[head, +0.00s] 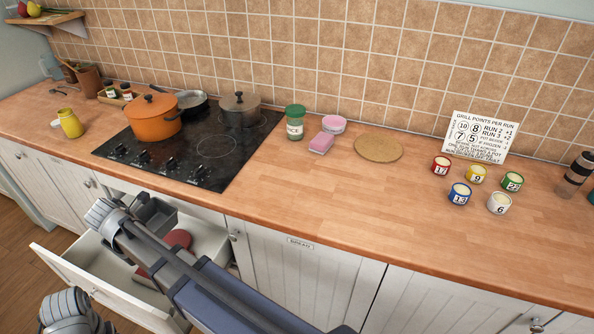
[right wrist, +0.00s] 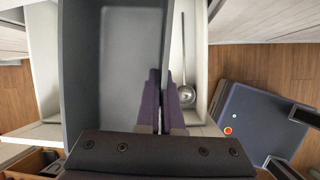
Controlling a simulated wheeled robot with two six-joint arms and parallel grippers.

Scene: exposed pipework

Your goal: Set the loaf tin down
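The loaf tin (head: 157,214) is a dark grey, deep rectangular tin at the open white drawer in the head view. In the right wrist view the tin (right wrist: 128,50) is upright and empty inside, filling the left middle. My right gripper (right wrist: 161,76) has its two dark fingers closed on the tin's right-hand long wall, one inside and one outside. In the head view my right arm covers part of the tin and hides these fingertips. Whether the tin rests on the drawer floor or hangs above it I cannot tell. My left gripper is not in view.
The drawer (head: 95,290) also holds a red round item (head: 177,241) and a ladle (right wrist: 187,95). The wooden counter (head: 290,190) is clear in front of the cork mat (head: 379,147). The black hob (head: 200,155) carries an orange pot (head: 154,120). Several numbered tins stand at right.

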